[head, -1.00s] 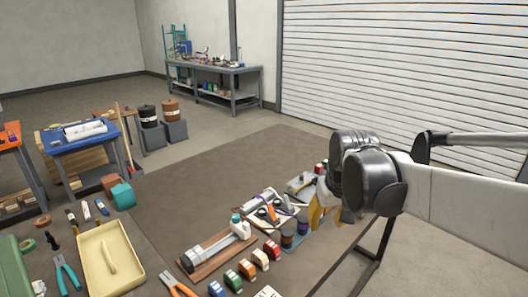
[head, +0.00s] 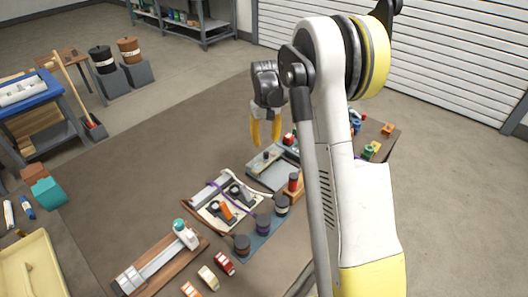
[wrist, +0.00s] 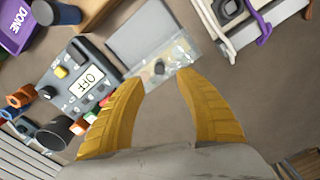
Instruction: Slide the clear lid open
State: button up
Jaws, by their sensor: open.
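The clear lid (wrist: 176,58) is a see-through plate with a small dark knob (wrist: 159,68), beside a flat grey panel (wrist: 142,34) in the wrist view. In the head view the lid's shallow grey box (head: 278,178) lies on the brown table, with the dark knob (head: 265,155) standing up near its far left side. My gripper (head: 265,142) has yellow fingers, open and empty, pointing down above the far side of the box. In the wrist view my gripper (wrist: 162,78) has its fingertips either side of the knob in the picture. I cannot tell the height gap.
A grey control box with an OFF display (wrist: 86,82) stands left of the lid in the wrist view. A white board with a purple cable (head: 228,203) lies close left of the box in the head view. Spools (head: 263,224) stand in front. The table's left-back area is clear.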

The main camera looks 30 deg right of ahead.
aim_at(266, 153)
notch_tip(266, 153, down, 7)
jog(key=shift+w+d+f+b, duration=0.1)
jog(key=shift+d+b, duration=0.05)
jog(key=shift+b, duration=0.8)
jog(key=shift+c, duration=0.2)
